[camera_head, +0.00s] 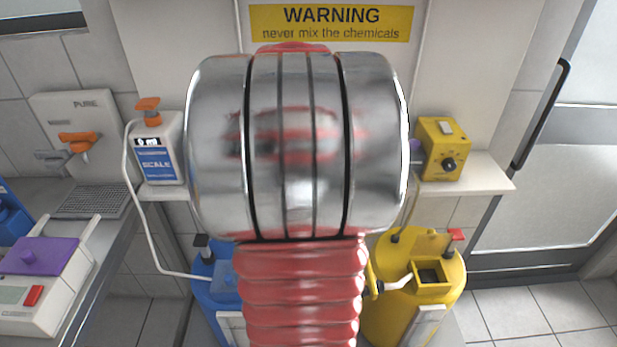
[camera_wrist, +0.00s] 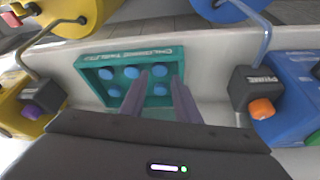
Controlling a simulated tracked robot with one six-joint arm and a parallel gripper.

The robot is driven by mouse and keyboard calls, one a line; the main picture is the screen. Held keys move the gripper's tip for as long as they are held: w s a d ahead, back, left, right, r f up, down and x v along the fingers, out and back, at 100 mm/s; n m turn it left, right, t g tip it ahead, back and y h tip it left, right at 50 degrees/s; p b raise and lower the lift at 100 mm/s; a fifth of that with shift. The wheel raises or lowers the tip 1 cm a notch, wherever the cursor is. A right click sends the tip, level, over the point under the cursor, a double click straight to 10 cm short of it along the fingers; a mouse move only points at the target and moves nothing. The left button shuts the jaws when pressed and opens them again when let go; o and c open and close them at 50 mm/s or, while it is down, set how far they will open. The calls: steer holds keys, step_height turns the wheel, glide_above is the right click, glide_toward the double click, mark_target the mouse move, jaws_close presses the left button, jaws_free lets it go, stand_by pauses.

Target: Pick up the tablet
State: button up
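In the wrist view, a teal tray (camera_wrist: 92,72) with lettering on its rim holds several round blue tablets. One tablet (camera_wrist: 160,89) lies between the fingers of my gripper (camera_wrist: 161,76), and another tablet (camera_wrist: 159,70) lies just beyond it. More tablets (camera_wrist: 106,73) are left of the fingers. My gripper is open, with a gap between its fingers, over the near side of the tray. Whether a finger touches a tablet or the tray, I cannot tell. In the head view my arm hides the tray and gripper.
A white scale unit (camera_head: 157,155) and a yellow box (camera_head: 441,150) stand on a shelf either side of my arm. A blue container (camera_head: 212,268) and a yellow container (camera_head: 400,300) stand below. A counter with a purple-topped device (camera_head: 45,258) is at left.

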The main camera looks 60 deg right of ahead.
steer(key=shift+x, duration=2.6)
steer(key=shift+s+a, duration=0.1)
steer(key=shift+c, duration=0.4)
steer(key=c, duration=0.6)
